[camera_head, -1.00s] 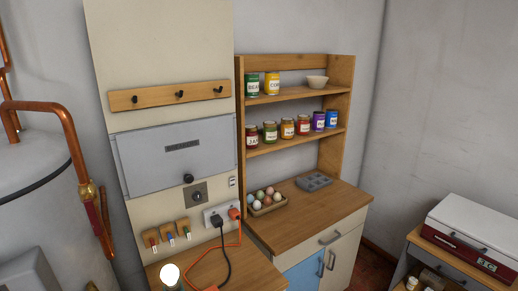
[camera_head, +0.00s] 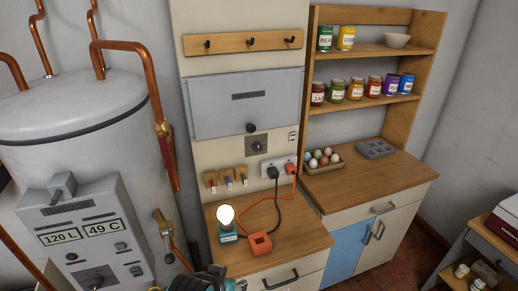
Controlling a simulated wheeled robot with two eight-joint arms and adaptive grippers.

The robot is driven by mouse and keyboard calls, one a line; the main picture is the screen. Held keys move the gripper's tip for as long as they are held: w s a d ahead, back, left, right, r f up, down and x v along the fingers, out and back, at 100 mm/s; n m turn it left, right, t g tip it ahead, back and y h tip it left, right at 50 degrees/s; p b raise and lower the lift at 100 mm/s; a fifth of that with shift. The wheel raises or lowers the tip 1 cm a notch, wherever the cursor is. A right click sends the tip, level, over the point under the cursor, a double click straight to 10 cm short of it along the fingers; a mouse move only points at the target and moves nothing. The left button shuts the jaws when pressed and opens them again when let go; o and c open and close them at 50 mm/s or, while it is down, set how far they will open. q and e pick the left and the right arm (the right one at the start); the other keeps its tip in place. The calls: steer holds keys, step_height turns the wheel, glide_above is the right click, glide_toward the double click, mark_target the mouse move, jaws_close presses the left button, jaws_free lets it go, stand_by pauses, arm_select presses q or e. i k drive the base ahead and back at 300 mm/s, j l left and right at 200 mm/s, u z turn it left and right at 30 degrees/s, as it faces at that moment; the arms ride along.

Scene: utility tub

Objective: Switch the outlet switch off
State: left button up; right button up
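A white outlet strip (camera_head: 266,170) is on the cream wall panel above the wooden counter. A black plug (camera_head: 272,173) and an orange plug (camera_head: 290,168) sit in it. A small white wall switch (camera_head: 293,137) is just above the outlet strip. The on or off position of any switch here is too small to tell. A dark part with teal bits, apparently my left gripper (camera_head: 205,281), shows at the bottom edge, well below the outlet. It is cut off, so its fingers cannot be made out. My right gripper is out of view.
A lit bulb (camera_head: 226,215) on a teal base and an orange box (camera_head: 259,243) stand on the counter (camera_head: 290,241) below the outlet, with cords. Small colored-tag items (camera_head: 227,177) hang left of the outlet.

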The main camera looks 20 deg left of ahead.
mark_target(292, 138)
steer(key=k+j, duration=0.15)
steer(key=j, duration=0.2)
steer(key=k+j+u, duration=0.1)
steer(key=k+j, duration=0.25)
steer(key=j, duration=0.3)
